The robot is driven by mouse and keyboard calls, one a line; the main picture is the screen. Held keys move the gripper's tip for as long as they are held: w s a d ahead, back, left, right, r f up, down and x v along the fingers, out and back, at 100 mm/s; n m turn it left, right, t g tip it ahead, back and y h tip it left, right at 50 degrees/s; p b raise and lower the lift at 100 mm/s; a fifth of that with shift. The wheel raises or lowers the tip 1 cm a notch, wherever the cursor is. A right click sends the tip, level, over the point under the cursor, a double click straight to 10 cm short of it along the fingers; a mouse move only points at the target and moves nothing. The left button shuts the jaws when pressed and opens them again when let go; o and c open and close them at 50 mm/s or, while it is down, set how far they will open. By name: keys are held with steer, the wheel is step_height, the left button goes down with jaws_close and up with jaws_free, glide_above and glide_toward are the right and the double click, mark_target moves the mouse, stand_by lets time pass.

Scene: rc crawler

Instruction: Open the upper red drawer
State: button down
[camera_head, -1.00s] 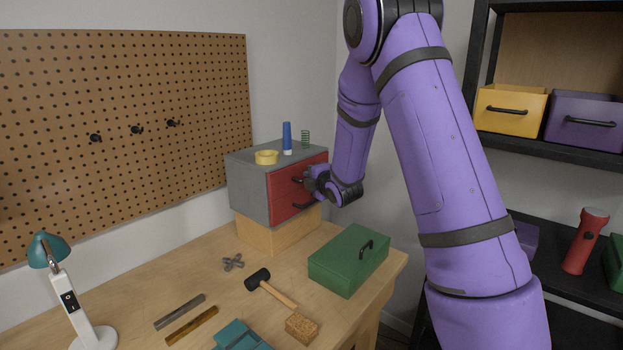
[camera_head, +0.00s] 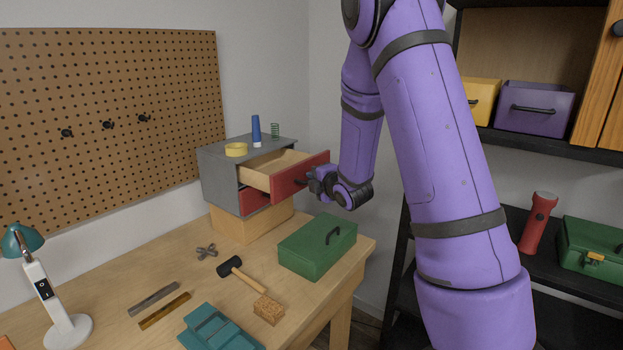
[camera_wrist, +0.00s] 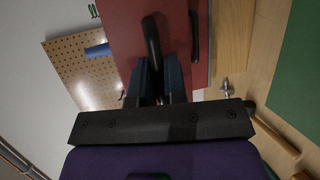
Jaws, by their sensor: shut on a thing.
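The upper red drawer (camera_head: 300,174) stands pulled well out of the grey cabinet (camera_head: 222,176), and its pale wooden inside shows empty where visible. Its dark handle is mostly hidden by my gripper in the head view. In the wrist view the upper drawer's handle (camera_wrist: 152,42) sits between the fingers of my gripper (camera_wrist: 160,85), which is shut on it. My gripper (camera_head: 314,182) is at the drawer's front face in the head view. The lower red drawer (camera_head: 252,201) is closed beneath, and its handle (camera_wrist: 194,36) shows beside mine in the wrist view.
The cabinet stands on a wooden block (camera_head: 240,226). A blue bottle (camera_head: 256,130), yellow ring (camera_head: 236,149) and green spring (camera_head: 275,130) sit on top. A green box (camera_head: 315,250) lies below the open drawer. A mallet (camera_head: 240,273) lies on the workbench.

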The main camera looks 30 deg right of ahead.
steer(key=c, duration=1.2)
jaws_free()
steer(key=shift+s, duration=0.1)
steer(key=s, duration=0.3)
steer(key=s+r, duration=0.1)
steer(key=s, duration=0.3)
steer(key=s+r, duration=0.1)
steer(key=s, duration=0.2)
steer(key=shift+s+a, duration=0.1)
steer(key=shift+s, duration=0.1)
steer(key=s+a+r+m+g+h, duration=0.1)
steer(key=s+a+r+m+g, duration=0.4)
steer(key=s+r+m, duration=0.4)
steer(key=s+a+r+m+g, duration=0.1)
steer(key=s+a+m+g, duration=0.1)
steer(key=s, duration=0.4)
steer(key=s+a+r+m+g, duration=0.1)
steer(key=s+a+r+m, duration=0.1)
steer(key=s, duration=0.4)
steer(key=s+a+r+m+g+y, duration=0.1)
steer(key=s+a+r+m+g, duration=0.1)
steer(key=s+a+m, duration=0.2)
steer(key=shift+s+a+m+g, duration=0.15)
steer(key=shift+s+m, duration=0.3)
steer(key=shift+s, duration=0.25)
steer(key=shift+s+a+m+g, duration=0.15)
steer(key=shift+s+m, duration=0.3)
steer(key=shift+s, duration=0.25)
